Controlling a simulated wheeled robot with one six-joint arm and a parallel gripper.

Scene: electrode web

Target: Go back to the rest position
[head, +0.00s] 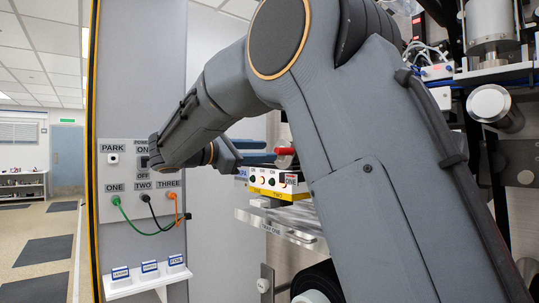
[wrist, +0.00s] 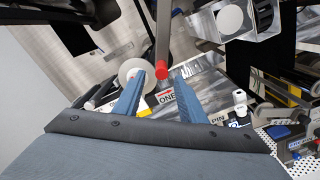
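My gripper (wrist: 160,76) shows in the wrist view as two blue fingers spread apart, with nothing seen held between them. A red-ended rod (wrist: 162,70) shows in the gap, apparently beyond the fingertips; whether either finger touches it I cannot tell. In the head view my arm reaches across the picture to the left and folds back. My gripper's fingers (head: 262,151) point right there, toward a red handle (head: 285,151) above a white and yellow box (head: 278,182) with buttons. My wrist hides part of the wall panel's power switch.
The wall panel (head: 117,180) on the left carries green, black and orange cables plugged at ONE, TWO and THREE. A small shelf (head: 150,283) with labelled blocks sits below it. A metal tray (head: 290,222) lies under the box. Machinery crowds the right; open floor is far left.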

